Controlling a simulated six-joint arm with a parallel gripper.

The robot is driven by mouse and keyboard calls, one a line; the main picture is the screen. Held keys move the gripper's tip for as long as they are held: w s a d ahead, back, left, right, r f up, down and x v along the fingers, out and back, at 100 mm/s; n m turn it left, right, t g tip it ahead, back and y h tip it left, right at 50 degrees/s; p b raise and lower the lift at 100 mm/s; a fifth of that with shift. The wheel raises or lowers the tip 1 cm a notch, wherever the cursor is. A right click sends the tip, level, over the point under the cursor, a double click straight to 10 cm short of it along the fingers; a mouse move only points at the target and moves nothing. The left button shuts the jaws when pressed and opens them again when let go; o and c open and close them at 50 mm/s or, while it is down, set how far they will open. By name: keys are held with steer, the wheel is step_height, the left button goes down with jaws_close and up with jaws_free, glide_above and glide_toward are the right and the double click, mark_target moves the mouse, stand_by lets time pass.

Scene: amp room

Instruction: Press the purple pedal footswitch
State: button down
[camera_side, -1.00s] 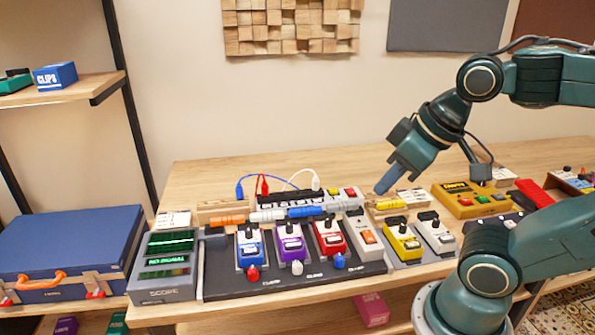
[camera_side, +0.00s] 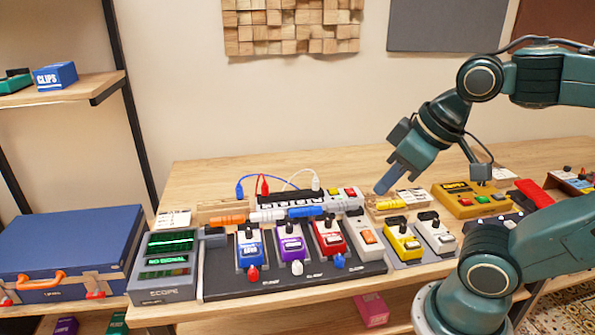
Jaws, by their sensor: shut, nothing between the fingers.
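The purple pedal (camera_side: 291,246) stands on a black pedalboard (camera_side: 225,287), between a blue pedal (camera_side: 249,249) and a red pedal (camera_side: 329,238). It has a black knob on top and a white-grey footswitch (camera_side: 297,267) at its front edge. My gripper (camera_side: 384,187) is shut and empty. It points down and to the left, above the back part of the table near the yellow cable plug, to the right of and behind the purple pedal. It is apart from the pedal.
A white pedal (camera_side: 363,240) stands at the board's right end, with yellow (camera_side: 403,241) and grey (camera_side: 436,237) pedals beyond. Cables and plugs (camera_side: 305,212) lie behind the pedals. A scope box (camera_side: 165,266) stands at the left. The table's back left is clear.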

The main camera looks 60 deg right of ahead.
steer(key=shift+w, duration=0.1)
steer(key=n+y, duration=0.1)
steer(key=y, duration=0.6)
glide_above(298, 244)
step_height(298, 244, down, 14)
steer(key=shift+f, duration=0.15)
stand_by(0.3)
steer(key=shift+f, duration=0.15)
stand_by(0.4)
steer(key=shift+f, duration=4.25)
